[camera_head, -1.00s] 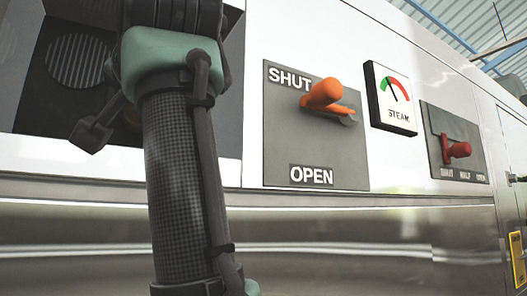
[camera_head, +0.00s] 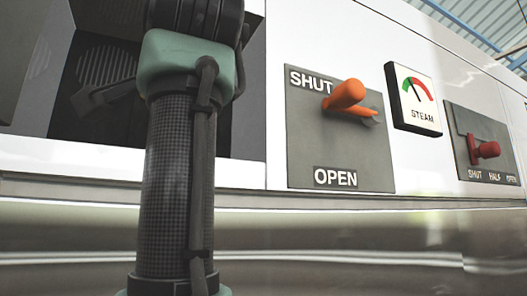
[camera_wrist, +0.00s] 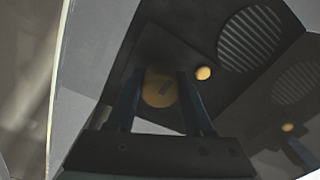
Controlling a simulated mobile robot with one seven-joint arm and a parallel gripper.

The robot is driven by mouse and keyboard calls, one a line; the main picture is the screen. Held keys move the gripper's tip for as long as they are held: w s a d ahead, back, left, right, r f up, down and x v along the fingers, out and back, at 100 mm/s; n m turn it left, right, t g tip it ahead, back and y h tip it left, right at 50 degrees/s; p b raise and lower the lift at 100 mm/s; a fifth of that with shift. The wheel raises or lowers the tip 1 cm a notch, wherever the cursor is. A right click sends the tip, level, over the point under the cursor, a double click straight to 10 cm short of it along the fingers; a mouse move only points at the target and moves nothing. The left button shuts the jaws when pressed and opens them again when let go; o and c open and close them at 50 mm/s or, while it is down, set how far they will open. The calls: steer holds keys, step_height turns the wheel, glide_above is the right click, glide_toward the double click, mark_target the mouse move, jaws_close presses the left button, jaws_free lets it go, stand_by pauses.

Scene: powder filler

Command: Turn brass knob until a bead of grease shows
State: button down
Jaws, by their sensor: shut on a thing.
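The brass knob (camera_wrist: 160,88) is a round yellow disc with a darker slot mark, on a dark plate in the wrist view. My gripper (camera_wrist: 160,78) has one dark finger on each side of it and is shut on it. A small round yellow bead (camera_wrist: 203,73) shows on the plate just right of the right finger; I cannot tell for sure that it is grease. In the head view the knob is hidden behind my arm at the dark recess.
Right of my arm is a grey plate with an orange handle (camera_head: 346,96) near SHUT. Beyond it are a steam gauge (camera_head: 413,97) and a red handle (camera_head: 487,149). A round slotted grille (camera_wrist: 252,39) lies near the knob. The steel front below is clear.

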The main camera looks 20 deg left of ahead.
steer(key=shift+c, duration=1.5)
jaws_free()
steer(key=shift+s+d+f+b, duration=0.15)
steer(key=shift+s+d+b, duration=0.15)
steer(key=shift+d+b, duration=0.2)
steer(key=b+v, duration=0.6)
steer(key=v, duration=0.5)
steer(key=shift+s+d, duration=0.25)
steer(key=shift+s, duration=0.1)
